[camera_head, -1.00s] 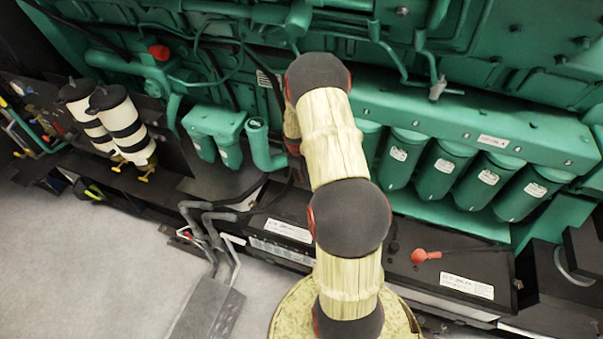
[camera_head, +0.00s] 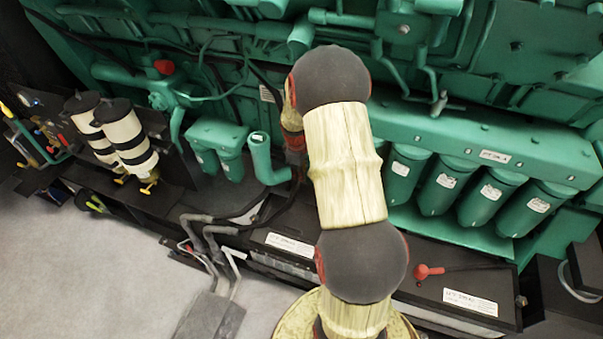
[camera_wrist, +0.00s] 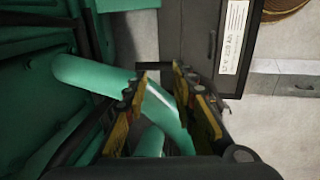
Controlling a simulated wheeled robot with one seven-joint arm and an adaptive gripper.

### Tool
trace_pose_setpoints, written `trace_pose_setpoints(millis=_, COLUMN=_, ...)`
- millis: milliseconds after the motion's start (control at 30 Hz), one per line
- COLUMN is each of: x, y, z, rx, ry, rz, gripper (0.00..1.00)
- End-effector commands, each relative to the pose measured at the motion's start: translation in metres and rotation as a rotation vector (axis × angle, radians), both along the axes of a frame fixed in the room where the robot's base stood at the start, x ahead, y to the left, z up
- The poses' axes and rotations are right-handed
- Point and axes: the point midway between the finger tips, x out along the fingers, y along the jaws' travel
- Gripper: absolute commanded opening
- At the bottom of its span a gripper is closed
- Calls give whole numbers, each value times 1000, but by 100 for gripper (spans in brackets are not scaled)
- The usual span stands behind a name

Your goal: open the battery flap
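The dark battery box shows in the head view as a left part (camera_head: 283,254) and a right part (camera_head: 455,285), each with a white label on top. My arm covers the middle between them. In the wrist view the dark box top (camera_wrist: 187,35) lies beyond the fingertips, with a white label and a thin dark handle-like bar (camera_wrist: 212,44). I cannot tell where the flap's edges run. My gripper (camera_wrist: 160,78) is open and empty, apart from the box. A green pipe shows behind and between its fingers. In the head view my gripper is mostly hidden behind my arm.
The green engine fills the back, with a bent green pipe (camera_head: 263,160) close to my gripper and green filters (camera_head: 447,180) at right. A red-capped terminal (camera_head: 424,271) is on the right part. White-and-black canisters (camera_head: 128,140) stand left. Pale floor (camera_head: 80,270) is clear at lower left.

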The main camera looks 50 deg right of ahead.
Motion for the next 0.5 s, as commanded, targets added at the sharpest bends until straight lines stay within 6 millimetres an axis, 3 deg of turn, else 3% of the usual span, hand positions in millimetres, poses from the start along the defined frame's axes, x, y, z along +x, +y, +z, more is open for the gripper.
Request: trace_pose_setpoints(millis=500, x=-1, y=0, z=0, rx=5, ry=-3, rz=-44, gripper=26)
